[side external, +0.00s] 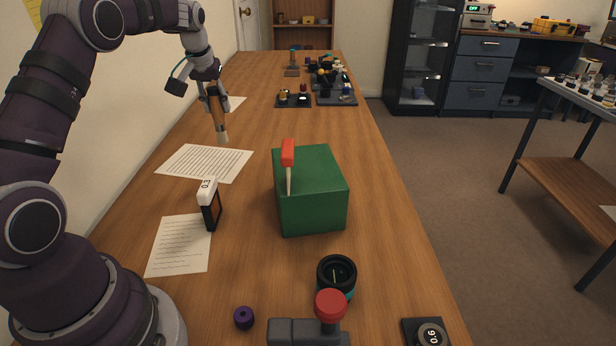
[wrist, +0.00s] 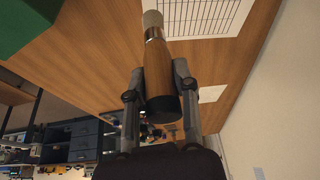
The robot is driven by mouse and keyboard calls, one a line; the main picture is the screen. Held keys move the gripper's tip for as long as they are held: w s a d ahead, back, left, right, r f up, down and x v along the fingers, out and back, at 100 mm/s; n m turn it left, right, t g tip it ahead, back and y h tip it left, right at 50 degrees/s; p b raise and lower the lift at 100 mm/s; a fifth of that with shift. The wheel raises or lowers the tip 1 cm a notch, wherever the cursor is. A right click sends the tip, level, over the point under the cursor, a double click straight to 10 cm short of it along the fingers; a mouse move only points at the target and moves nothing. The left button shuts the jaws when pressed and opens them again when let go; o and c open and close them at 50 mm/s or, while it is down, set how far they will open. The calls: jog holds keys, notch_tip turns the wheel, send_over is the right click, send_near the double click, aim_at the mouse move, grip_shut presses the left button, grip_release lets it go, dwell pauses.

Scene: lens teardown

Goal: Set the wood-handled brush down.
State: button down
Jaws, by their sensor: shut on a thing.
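The wood-handled brush (side external: 217,112) hangs upright, bristles down, in my gripper (side external: 213,100). Its pale tip is close to the table (side external: 254,125), near the far edge of a lined paper sheet; I cannot tell whether it touches. In the wrist view the brush (wrist: 158,68) shows its wooden handle with a dark end cap, a metal collar and a pale tip. There my gripper's fingers (wrist: 158,95) are shut on the handle, one on each side.
A green block (side external: 312,200) with a red-handled tool (side external: 288,155) stands right of the paper (side external: 205,163). A white-topped upright device (side external: 209,203) and a black lens part (side external: 337,275) are nearer. Dark trays (side external: 293,101) lie farther back.

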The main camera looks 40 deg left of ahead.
aim_at(220, 136)
notch_tip(220, 136, down, 9)
jog(key=shift+f, duration=0.1)
jog(key=c, duration=0.9)
grip_release()
jog(key=shift+f, duration=0.1)
jog(key=shift+o, duration=0.2)
jog(key=v, duration=1.2)
jog(key=s+d+r+m+t+h, duration=0.1)
jog(key=s+d+r+m, duration=0.2)
jog(key=d, duration=0.4)
jog(key=s+d+r+m+t+h, duration=0.1)
jog(key=s+d+r+m, duration=0.15)
jog(key=d, duration=0.45)
jog(key=s+d+f+m+h, duration=0.1)
jog(key=s+d+f+m, duration=0.1)
jog(key=s+d, duration=0.4)
jog(key=shift+s+d+f+m, duration=0.2)
jog(key=shift+s+f+m, duration=0.05)
jog(key=shift+s+m, duration=0.55)
